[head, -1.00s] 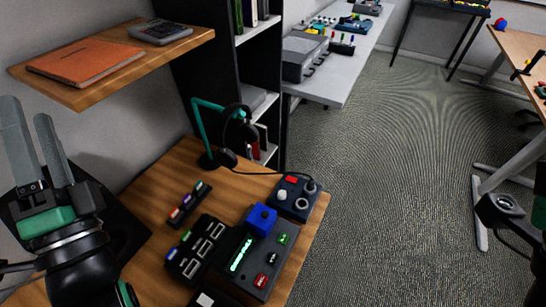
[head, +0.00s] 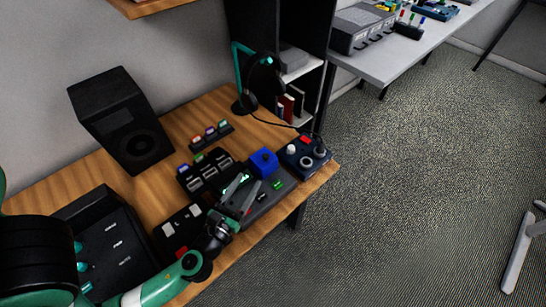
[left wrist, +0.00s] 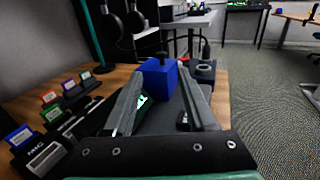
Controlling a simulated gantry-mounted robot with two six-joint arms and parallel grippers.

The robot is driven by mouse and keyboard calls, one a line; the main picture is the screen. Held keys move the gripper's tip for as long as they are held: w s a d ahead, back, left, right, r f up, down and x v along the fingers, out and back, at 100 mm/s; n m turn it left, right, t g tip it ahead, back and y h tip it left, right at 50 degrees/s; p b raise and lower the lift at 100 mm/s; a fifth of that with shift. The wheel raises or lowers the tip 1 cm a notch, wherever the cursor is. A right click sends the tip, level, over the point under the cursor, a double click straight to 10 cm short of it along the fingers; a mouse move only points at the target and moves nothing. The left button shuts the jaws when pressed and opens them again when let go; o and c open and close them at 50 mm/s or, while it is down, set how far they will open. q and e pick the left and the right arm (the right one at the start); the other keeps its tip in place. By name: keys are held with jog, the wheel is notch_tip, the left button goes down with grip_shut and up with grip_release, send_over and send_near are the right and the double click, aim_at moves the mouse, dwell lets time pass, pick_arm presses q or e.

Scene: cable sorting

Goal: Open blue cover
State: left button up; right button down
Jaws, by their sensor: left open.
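The blue cover (head: 264,162) is a small box-like block with a knob on top, set at the far end of a dark panel (head: 264,206) on the wooden desk. It also shows in the left wrist view (left wrist: 159,80), straight ahead and upright. My left gripper (head: 246,182) reaches over the panel on the near side of the cover. In the left wrist view its two fingers (left wrist: 162,72) are spread, with the cover beyond and between them. Nothing is held, and contact with the cover cannot be made out. My right gripper is not in view.
A control box (head: 305,152) with a red button and knobs is right of the cover. A slotted cartridge holder (head: 205,173) is left, with loose cartridges (head: 211,133) behind it. A headphone stand (head: 243,75) and black speaker (head: 120,120) stand further back.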

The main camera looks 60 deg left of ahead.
aim_at(266, 155)
pick_arm(q)
jog(key=p+x, duration=0.1)
jog(key=x, duration=1)
jog(key=shift+w+a, duration=0.1)
jog(key=shift+w, duration=0.35)
grip_shut()
dwell(0.7)
